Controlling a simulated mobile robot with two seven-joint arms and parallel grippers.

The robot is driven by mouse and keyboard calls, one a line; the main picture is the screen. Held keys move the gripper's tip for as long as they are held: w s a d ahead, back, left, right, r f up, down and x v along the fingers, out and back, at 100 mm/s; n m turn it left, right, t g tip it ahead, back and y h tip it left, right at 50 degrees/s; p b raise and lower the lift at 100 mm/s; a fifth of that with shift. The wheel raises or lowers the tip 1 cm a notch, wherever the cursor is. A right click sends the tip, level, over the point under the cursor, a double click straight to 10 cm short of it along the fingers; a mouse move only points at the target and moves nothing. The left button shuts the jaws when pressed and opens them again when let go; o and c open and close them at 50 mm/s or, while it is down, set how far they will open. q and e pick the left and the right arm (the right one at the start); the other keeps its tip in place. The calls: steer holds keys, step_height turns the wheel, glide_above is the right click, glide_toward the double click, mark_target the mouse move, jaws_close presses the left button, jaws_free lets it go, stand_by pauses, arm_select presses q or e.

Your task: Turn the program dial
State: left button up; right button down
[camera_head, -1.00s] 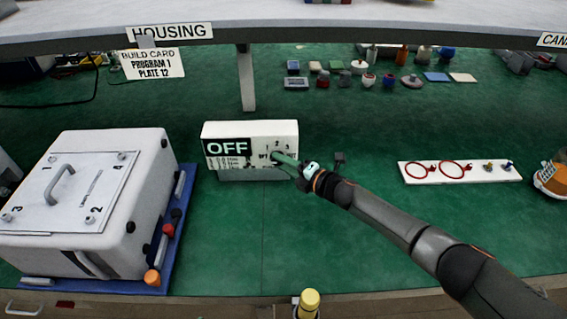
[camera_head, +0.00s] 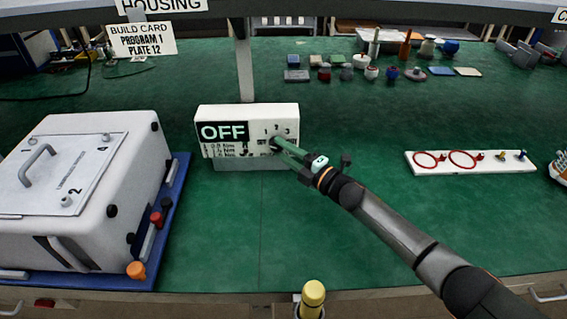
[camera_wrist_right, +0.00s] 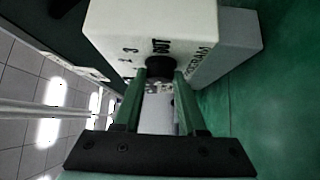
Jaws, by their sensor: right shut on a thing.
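The white program box (camera_head: 285,113) stands on the green bench, with a dark display (camera_head: 223,132) reading OFF. Numbers 1, 2 and 3 sit around its dial at the right of the front face. The dial shows as a dark round knob (camera_wrist_right: 159,67) in the right wrist view. My right gripper (camera_head: 277,144) reaches the dial from the right, its green fingers shut on it, one on each side. The fingers also show in the right wrist view (camera_wrist_right: 160,78). In the head view they mostly hide the dial. My left gripper is not in view.
A build card (camera_head: 141,40) reads PROGRAM 1, PLATE 12. A large white housing (camera_head: 135,165) on a blue tray stands at the left. A white strip with red rings (camera_head: 475,172) lies at the right. Green bench in front of the box is clear.

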steer(key=f+m+t+b, duration=0.1)
steer(key=b, duration=0.2)
steer(key=shift+m+y+b, duration=0.4)
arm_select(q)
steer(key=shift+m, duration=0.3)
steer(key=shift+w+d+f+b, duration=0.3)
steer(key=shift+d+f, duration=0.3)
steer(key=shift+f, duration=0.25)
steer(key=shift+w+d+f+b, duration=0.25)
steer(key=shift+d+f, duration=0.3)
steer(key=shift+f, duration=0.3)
arm_select(e)
steer(key=shift+r+m+t, duration=0.2)
steer(key=shift+m+t, duration=0.1)
steer(key=shift+c, duration=2.3)
jaws_free()
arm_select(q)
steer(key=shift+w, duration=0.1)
arm_select(e)
steer(key=p+v, duration=0.1)
steer(key=v, duration=1)
steer(key=shift+s+d+f, duration=0.2)
steer(key=shift+s+d, duration=0.3)
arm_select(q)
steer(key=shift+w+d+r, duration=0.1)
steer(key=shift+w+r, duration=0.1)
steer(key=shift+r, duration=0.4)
